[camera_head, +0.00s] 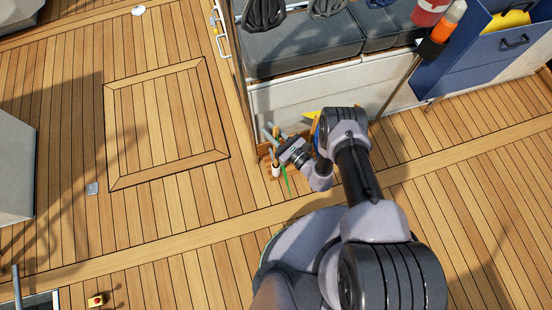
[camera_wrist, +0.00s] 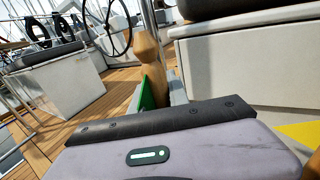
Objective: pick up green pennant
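The green pennant (camera_head: 285,179) hangs down just left of and below my gripper (camera_head: 271,152) in the head view. In the wrist view its green cloth (camera_wrist: 148,95) shows beside a turned wooden stick (camera_wrist: 147,47), beyond my gripper's dark front edge. My gripper (camera_wrist: 157,94) has its grey fingers apart, one on each side of the stick and cloth. I see no clear contact. The gripper's body hides the pennant's lower part in the wrist view.
A yellow piece (camera_head: 312,115) is close beside my gripper, against the white seat base (camera_head: 290,100). The seat with dark cushions (camera_head: 300,45) rises behind. A blue box (camera_head: 455,65) stands to the right. Open deck with a framed hatch (camera_head: 165,125) lies left.

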